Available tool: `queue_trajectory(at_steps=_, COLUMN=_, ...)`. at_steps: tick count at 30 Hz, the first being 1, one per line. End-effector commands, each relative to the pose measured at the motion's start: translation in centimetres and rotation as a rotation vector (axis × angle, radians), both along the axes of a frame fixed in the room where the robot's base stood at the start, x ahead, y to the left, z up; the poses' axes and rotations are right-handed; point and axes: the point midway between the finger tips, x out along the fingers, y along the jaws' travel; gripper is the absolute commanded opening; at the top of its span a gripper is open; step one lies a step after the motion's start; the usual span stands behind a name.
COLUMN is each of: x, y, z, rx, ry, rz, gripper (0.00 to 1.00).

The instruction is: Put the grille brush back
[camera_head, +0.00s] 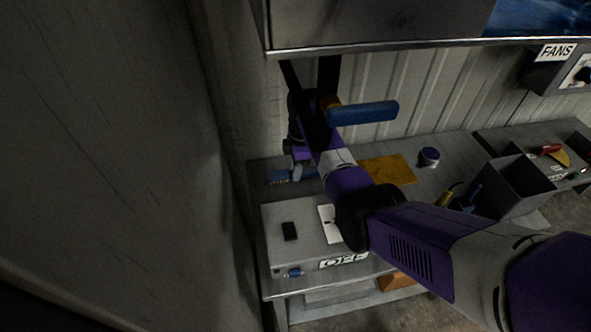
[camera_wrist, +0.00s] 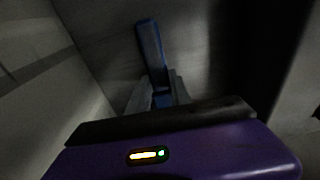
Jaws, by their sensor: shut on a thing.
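In the wrist view the fingers (camera_wrist: 159,97) are shut on a blue bar (camera_wrist: 150,45), which I take to be the brush. The bar sticks out beyond the fingertips, tilted slightly left. The bristles cannot be made out.
The bench (camera_head: 455,148) holds a grey box marked OFF (camera_head: 285,250), an orange sheet (camera_head: 390,168), a small round tin (camera_head: 429,156) and a dark open bin (camera_head: 515,187). A blue handle (camera_head: 362,111) juts out under the overhead panel (camera_head: 380,25), near my arm. A wall (camera_head: 215,150) stands close on the left.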

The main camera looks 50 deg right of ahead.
Motion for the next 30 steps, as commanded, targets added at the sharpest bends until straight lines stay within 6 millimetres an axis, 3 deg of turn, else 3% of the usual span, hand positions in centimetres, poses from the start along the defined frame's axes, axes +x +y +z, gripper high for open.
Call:
queue_trajectory(at_steps=8, x=0.0, y=0.0, z=-0.4, rx=-0.001, ry=-0.002, rz=0.000, gripper=0.00)
queue_trajectory(at_steps=9, x=0.0, y=0.0, z=-0.5, rx=-0.001, ry=-0.001, rz=0.000, gripper=0.33)
queue_trajectory(at_steps=12, x=0.0, y=0.0, z=-0.4, rx=-0.001, ry=-0.001, rz=-0.001, gripper=0.47)
queue_trajectory(at_steps=23, x=0.0, y=-0.1, z=0.0, rx=-0.002, ry=-0.002, rz=-0.001, gripper=0.47)
queue_trajectory(at_steps=30, x=-0.1, y=-0.5, z=3.5, rx=-0.004, ry=-0.006, rz=-0.003, gripper=0.47)
